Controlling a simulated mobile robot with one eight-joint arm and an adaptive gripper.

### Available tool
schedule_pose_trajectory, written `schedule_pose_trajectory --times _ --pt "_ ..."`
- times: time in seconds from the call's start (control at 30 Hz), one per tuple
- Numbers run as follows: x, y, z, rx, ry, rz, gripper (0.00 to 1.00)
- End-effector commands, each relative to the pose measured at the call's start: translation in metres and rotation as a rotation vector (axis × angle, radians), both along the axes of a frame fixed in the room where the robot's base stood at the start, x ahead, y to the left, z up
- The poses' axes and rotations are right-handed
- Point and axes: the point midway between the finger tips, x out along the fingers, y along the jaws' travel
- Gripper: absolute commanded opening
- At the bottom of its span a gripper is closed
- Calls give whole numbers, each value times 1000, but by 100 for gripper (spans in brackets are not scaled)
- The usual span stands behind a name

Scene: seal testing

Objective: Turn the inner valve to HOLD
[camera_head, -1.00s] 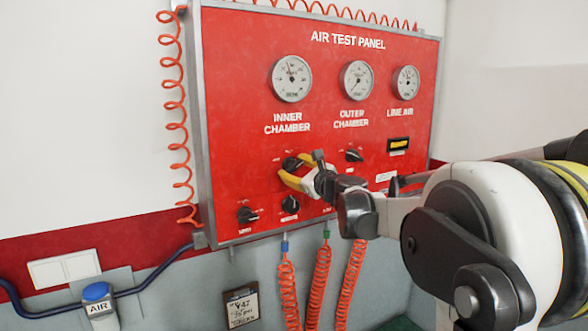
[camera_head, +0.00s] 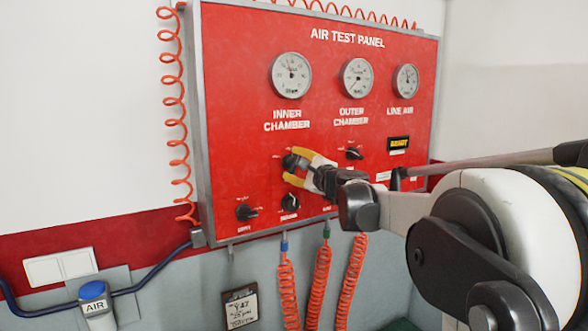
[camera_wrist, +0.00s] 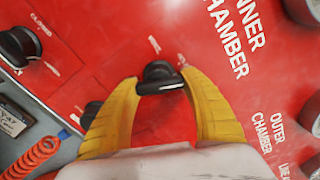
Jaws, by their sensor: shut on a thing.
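The inner valve is a black knob (camera_head: 289,161) under the INNER CHAMBER label on the red air test panel (camera_head: 235,100). My gripper (camera_head: 291,168) has its yellow fingers on either side of this knob, shut on it. In the wrist view the knob (camera_wrist: 158,72) sits between the two yellow fingertips of my gripper (camera_wrist: 160,84); its dark handle lies roughly level across the gap. The small position labels around it are too blurred to read, so its setting cannot be told.
The outer chamber knob (camera_head: 353,153) is close on the right. Two more black knobs, one at lower left (camera_head: 246,212) and one just below my gripper (camera_head: 290,202), are near. Gauges (camera_head: 291,75) sit above, and coiled orange hoses (camera_head: 321,285) hang below.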

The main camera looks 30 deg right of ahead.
Motion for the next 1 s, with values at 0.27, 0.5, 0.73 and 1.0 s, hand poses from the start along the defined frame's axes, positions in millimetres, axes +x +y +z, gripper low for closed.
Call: schedule_pose_trajectory --times 0.27,0.5,0.73,1.0 --pt "0 0 0 -218 -7 0 22" --pt "0 0 1 -341 -12 0 22" --pt "0 -1 2 -396 -14 0 22" --pt "0 -1 2 -408 -14 0 22"
